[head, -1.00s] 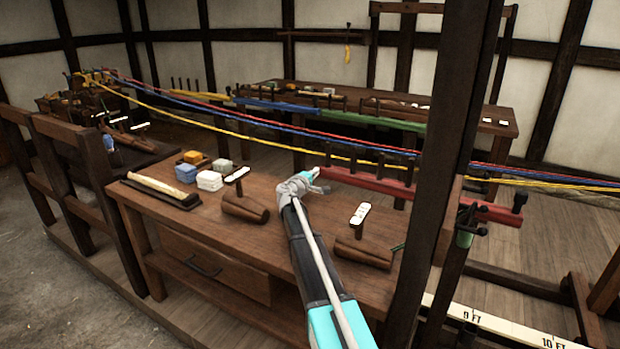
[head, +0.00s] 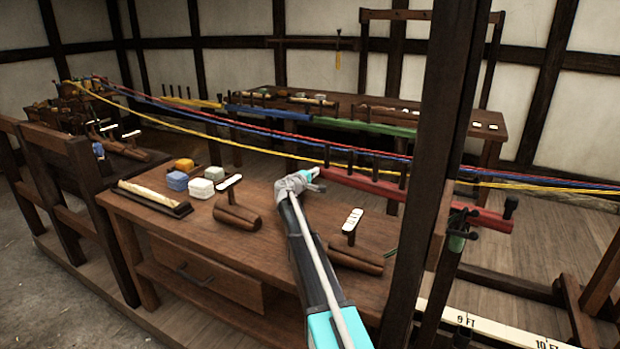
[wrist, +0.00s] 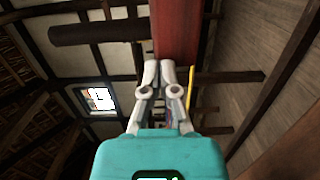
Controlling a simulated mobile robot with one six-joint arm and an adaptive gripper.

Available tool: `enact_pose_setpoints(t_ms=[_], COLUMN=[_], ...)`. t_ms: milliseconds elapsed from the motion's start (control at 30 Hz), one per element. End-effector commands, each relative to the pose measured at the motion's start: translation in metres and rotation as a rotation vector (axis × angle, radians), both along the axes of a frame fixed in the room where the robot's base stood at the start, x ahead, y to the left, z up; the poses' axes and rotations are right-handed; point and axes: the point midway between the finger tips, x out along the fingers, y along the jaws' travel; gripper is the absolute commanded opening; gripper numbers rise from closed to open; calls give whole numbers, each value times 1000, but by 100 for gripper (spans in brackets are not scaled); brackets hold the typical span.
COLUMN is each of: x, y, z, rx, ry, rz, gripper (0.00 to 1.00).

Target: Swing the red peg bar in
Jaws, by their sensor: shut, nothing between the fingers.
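The red peg bar (head: 362,184) runs from the middle of the head view to the right, past a dark post, with several dark upright pegs on it. My gripper (head: 313,174) is shut and empty at the bar's left end. In the wrist view the bar (wrist: 177,32) rises straight ahead of my closed fingertips (wrist: 159,68), which look at or very near it; I cannot tell whether they touch. Blue, red and yellow ropes (head: 240,136) cross by the pegs; whether they lie between them is unclear.
A near workbench (head: 285,238) under my arm holds mallet-like tools (head: 355,260), small blocks (head: 201,188) and a tray (head: 152,198). The dark post (head: 447,150) stands close on the right. A blue bar (head: 268,111) and a green bar (head: 370,127) lie farther back.

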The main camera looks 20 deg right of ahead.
Motion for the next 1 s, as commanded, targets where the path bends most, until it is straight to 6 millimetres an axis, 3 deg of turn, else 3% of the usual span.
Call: enact_pose_setpoints(t_ms=[133,567,1000], x=[8,5,-18], y=[-10,-7,30], z=[0,0,0], rx=[0,0,0], ry=[0,0,0], rz=[-22,-22,-22], gripper=[0,0,0])
